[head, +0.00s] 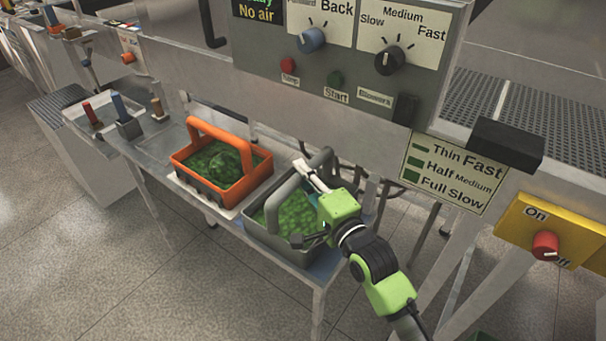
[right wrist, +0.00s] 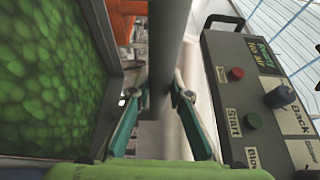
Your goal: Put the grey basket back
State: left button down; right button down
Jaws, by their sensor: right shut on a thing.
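The grey basket (head: 272,240), full of green leafy produce, is on the metal side table at the middle of the head view. Its raised grey handle (head: 284,192) is partly hidden by my right gripper. My right gripper (head: 304,172) reaches in from the right and is shut on that handle. In the right wrist view the gripper (right wrist: 159,96) has one finger on each side of the grey handle bar (right wrist: 167,70), with the basket's green contents to the left. I cannot tell whether the basket rests fully on the table. My left gripper is not in view.
An orange basket (head: 188,180) with greens stands just left of the grey one. A control panel (head: 350,75) with knobs and buttons hangs above and behind; it is close on the right in the wrist view (right wrist: 235,100). A yellow switch box (head: 523,222) is at right.

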jog(key=c, duration=1.9)
grip_release()
jog(key=shift+f, duration=0.1)
jog(key=shift+s+d, duration=0.2)
jog(key=shift+s, duration=0.1)
jog(key=b+v, duration=0.1)
jog(key=v, duration=1)
jog(key=shift+s, duration=0.2)
